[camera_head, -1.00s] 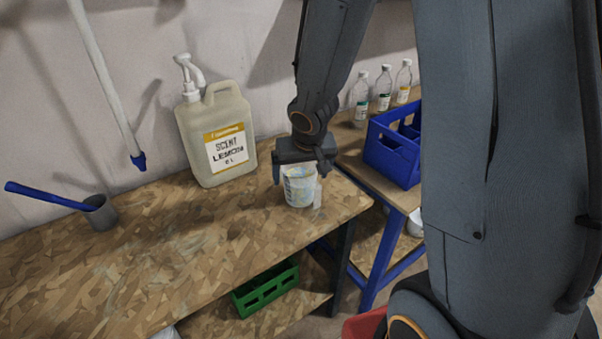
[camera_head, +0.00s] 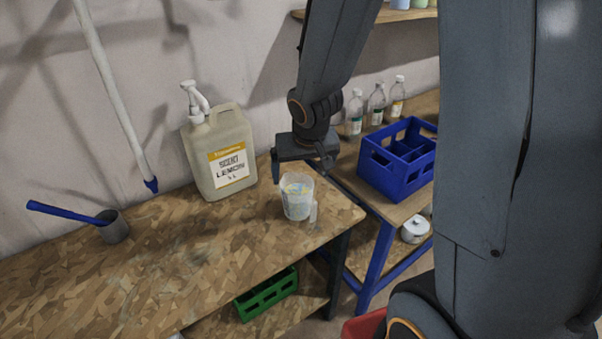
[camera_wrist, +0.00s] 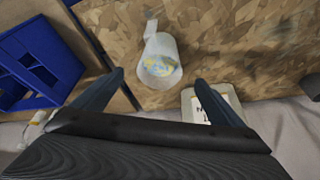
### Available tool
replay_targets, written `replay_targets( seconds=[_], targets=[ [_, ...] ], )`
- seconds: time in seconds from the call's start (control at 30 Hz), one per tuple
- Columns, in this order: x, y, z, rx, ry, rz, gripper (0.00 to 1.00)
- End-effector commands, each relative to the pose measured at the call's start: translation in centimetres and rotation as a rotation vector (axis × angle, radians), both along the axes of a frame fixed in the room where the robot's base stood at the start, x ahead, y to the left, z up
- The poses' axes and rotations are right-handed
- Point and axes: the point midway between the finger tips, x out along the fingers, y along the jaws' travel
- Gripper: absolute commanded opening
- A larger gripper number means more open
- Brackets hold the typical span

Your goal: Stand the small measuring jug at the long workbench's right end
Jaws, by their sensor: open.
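The small measuring jug (camera_head: 297,197) is a clear cup with blue and yellow markings. It stands upright on the right end of the long workbench (camera_head: 200,260), a little in from the end edge. In the wrist view the jug (camera_wrist: 160,62) lies beyond the fingertips, roughly centred between them, with its handle toward the top. My gripper (camera_head: 303,172) is just behind and above the jug, apart from it. In the wrist view my gripper (camera_wrist: 160,80) has its two fingers wide apart with nothing between them.
A lemon scent jug with a pump (camera_head: 218,155) stands left of my gripper, near the wall. A grey cup with a blue-handled tool (camera_head: 112,227) is further left. A blue crate (camera_head: 397,160) and several bottles stand on the side table. A green crate (camera_head: 268,294) sits below the bench.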

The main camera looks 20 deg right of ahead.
Motion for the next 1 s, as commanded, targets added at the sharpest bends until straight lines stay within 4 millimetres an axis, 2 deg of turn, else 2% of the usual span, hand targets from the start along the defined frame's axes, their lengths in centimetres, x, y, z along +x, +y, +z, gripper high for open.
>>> replay_targets(
  seconds=[0.03, 0.17, 0.23, 0.5, 0.6, 0.7, 1.0],
  targets=[
    [-0.3, 0.0, 0.9, 0.0, -0.002, -0.001, 0.92],
    [-0.7, 0.0, 1.6, -0.001, 0.001, 0.0, 0.92],
    [-1.7, -0.2, 2.1, -0.006, 0.014, 0.001, 0.92],
    [-10.5, -0.7, 3.9, -0.009, 0.171, 0.047, 0.92],
    [-12.5, -0.5, 4.1, 0.004, 0.206, 0.065, 0.92],
    [-13.1, -0.4, 4.2, 0.008, 0.22, 0.073, 0.92],
    [-13.0, -0.4, 3.7, 0.008, 0.223, 0.073, 0.92]
  ],
)
